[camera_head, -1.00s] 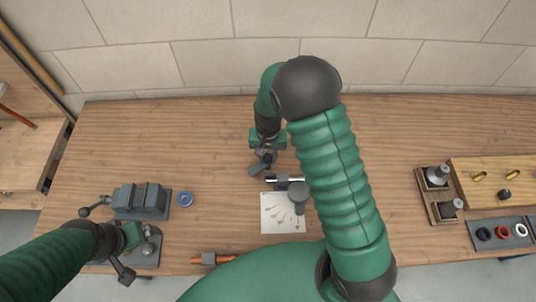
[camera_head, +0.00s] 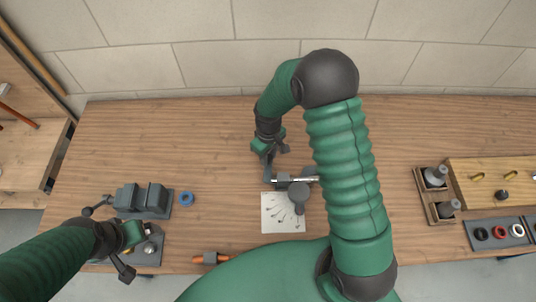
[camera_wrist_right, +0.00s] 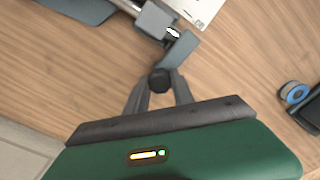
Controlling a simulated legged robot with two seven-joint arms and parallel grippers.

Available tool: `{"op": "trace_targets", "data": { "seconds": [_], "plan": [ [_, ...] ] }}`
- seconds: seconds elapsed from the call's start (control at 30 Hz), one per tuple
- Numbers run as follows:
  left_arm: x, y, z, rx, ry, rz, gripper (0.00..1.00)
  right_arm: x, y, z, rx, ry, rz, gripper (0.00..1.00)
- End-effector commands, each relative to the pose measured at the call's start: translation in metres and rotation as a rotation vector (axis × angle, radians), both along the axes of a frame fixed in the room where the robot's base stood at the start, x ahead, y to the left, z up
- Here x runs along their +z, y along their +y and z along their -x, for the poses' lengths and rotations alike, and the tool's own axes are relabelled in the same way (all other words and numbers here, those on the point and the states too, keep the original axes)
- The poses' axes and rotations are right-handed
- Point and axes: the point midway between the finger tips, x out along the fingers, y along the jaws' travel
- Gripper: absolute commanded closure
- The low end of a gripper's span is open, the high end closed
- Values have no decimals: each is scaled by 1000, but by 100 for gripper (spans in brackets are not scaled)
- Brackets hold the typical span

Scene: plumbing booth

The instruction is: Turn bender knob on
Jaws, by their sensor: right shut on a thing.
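The bender (camera_head: 283,181) is a grey tool with a silver rod, standing near the middle of the table. It also shows at the top of the right wrist view (camera_wrist_right: 155,20), with a short grey lever (camera_wrist_right: 180,48) leading to a dark round knob (camera_wrist_right: 160,79). My right gripper (camera_head: 271,160) is at the bender's far left side. In the right wrist view its two fingers (camera_wrist_right: 160,90) are shut on the knob. My arm hides the right part of the bender. My left gripper (camera_head: 135,255) is over a grey plate at the front left, its fingers apart.
A white sheet (camera_head: 281,224) with drawings lies in front of the bender. A grey vise (camera_head: 143,199) and a blue ring (camera_head: 187,199) are at left. An orange-handled tool (camera_head: 210,258) lies at the front edge. Wooden trays (camera_head: 437,212) stand at right. The table behind is clear.

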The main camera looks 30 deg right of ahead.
Motion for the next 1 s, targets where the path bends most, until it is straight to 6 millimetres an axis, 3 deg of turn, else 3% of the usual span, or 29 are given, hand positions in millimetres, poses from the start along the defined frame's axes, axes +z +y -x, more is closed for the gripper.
{"op": "trace_targets", "data": {
  "seconds": [0.3, 0.8, 0.83, 1.0],
  "plan": [
    [4, 0, 0, 0, 0, 0, 8, 2, -1, -2, 106, -6, 2, 100],
    [4, 0, 0, 0, 0, 0, 8, 2, -1, -2, 123, -6, 3, 100],
    [4, 0, 0, 0, 0, 0, 8, 2, -1, -2, 123, -6, 3, 67],
    [4, 0, 0, 0, 0, 0, 8, 1, -1, -2, 122, -4, 2, 49]
  ]
}}
